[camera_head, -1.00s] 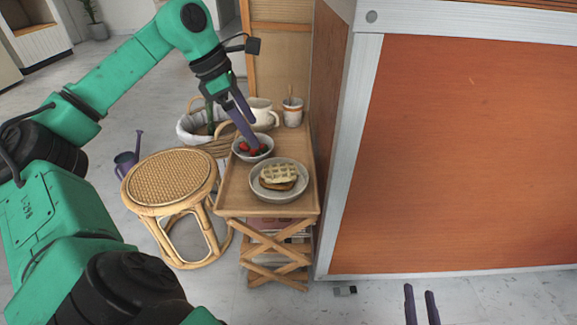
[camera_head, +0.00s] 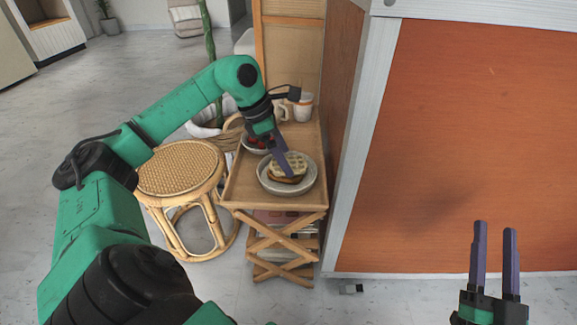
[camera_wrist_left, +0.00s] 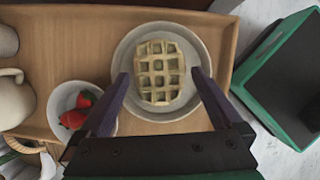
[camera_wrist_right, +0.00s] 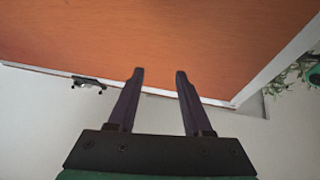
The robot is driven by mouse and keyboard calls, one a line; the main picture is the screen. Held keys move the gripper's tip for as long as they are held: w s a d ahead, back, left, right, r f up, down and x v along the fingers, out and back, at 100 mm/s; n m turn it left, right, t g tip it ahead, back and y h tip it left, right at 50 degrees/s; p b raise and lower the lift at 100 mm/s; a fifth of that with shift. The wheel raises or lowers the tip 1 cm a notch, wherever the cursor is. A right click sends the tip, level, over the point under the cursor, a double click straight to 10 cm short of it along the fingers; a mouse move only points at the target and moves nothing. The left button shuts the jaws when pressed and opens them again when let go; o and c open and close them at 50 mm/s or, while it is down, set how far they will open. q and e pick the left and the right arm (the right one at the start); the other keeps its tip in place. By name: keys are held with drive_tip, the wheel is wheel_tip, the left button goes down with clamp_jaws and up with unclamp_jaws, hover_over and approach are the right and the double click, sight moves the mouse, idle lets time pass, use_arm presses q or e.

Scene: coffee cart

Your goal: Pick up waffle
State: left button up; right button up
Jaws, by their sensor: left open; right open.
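A golden waffle (camera_head: 288,166) lies on a grey round plate (camera_head: 268,184) on the small wooden tray table. In the left wrist view the waffle (camera_wrist_left: 159,73) sits near the plate's (camera_wrist_left: 159,30) middle, between my finger tips in the picture. My left gripper (camera_head: 283,165) is open above the plate, its fingers partly hiding the waffle in the head view. I cannot tell exactly how high above it the tips are. My right gripper (camera_head: 496,226) is open and empty at the lower right, in front of the orange panel and away from the table.
A bowl of strawberries (camera_wrist_left: 56,101) stands beside the plate. A cream pitcher (camera_wrist_left: 12,98) and a cup (camera_head: 303,106) stand at the table's back. A rattan stool (camera_head: 180,168) is left of the table (camera_head: 240,188). The orange cart panel (camera_head: 470,150) rises close on the right.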

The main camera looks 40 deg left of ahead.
use_arm(q)
drive_tip(key=shift+x, duration=0.85)
use_arm(e)
wheel_tip(320, 180, up, 6)
drive_tip(key=t, duration=0.2)
drive_tip(key=shift+s+d+n+y, duration=0.35)
drive_tip(key=shift+d+n+y, duration=0.05)
use_arm(q)
drive_tip(key=shift+f+b, duration=0.25)
drive_tip(key=shift+b, duration=0.1)
drive_tip(key=c, duration=1.2)
